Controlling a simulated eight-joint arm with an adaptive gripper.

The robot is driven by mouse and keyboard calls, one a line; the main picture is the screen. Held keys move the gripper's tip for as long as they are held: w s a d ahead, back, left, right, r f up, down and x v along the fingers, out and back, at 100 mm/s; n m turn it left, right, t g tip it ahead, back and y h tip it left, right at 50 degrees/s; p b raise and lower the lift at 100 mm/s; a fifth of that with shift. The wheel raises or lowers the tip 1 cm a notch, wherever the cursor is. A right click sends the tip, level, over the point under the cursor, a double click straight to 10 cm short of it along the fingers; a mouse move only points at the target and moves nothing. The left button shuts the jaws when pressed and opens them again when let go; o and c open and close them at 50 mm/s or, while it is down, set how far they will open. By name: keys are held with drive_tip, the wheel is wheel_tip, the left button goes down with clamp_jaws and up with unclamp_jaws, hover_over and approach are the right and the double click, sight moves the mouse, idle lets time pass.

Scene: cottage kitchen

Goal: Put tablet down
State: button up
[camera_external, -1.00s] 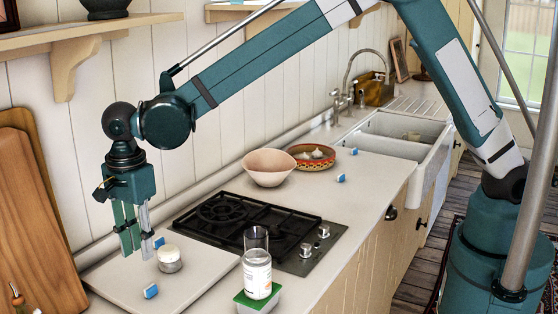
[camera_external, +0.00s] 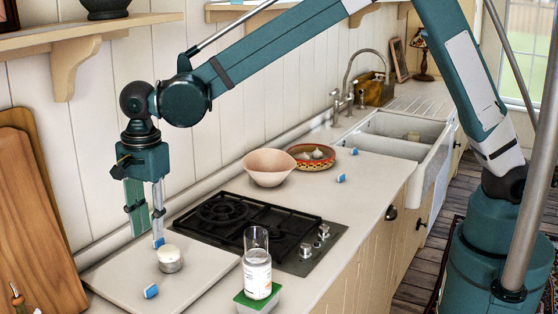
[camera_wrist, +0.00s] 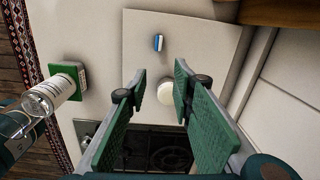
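Several small blue-and-white blocks look like the tablets. One tablet (camera_external: 150,291) lies on the pale board's front part and also shows in the wrist view (camera_wrist: 158,42). Another tablet (camera_external: 159,243) is at the board's back, right by my fingertips in the external view; I cannot make it out in the wrist view. Two more, a tablet (camera_external: 341,178) and a tablet (camera_external: 354,151), lie on the counter by the bowls. My gripper (camera_external: 148,236) points down over the board's back.
A white-lidded jar (camera_external: 170,260) stands on the board (camera_external: 196,280), close to my fingers. A hob (camera_external: 240,222) lies to the right. A pink bowl (camera_external: 268,168) and patterned bowl (camera_external: 312,158) stand farther back.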

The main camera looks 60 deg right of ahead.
drive_tip(key=s+d+r+n+t, duration=0.1)
drive_tip(key=s+d+r+n, duration=0.25)
drive_tip(key=d+r, duration=0.45)
drive_tip(key=s+d+r+n+t, duration=0.1)
drive_tip(key=s+d+r+n, duration=0.2)
drive_tip(key=d, duration=0.9)
drive_tip(key=s+d+r+n+t, duration=0.15)
drive_tip(key=s+d+r, duration=0.4)
drive_tip(key=d, duration=0.55)
drive_tip(key=s+d+f+n+t, duration=0.3)
drive_tip(key=s+d+n, duration=0.5)
drive_tip(key=s+d, duration=1.1)
drive_tip(key=shift+s+d+n, duration=0.25)
drive_tip(key=shift+s+n, duration=0.15)
drive_tip(key=shift+s, duration=0.5)
drive_tip(key=shift+f, duration=0.1)
wheel_tip(320, 180, down, 10)
drive_tip(key=b, duration=1)
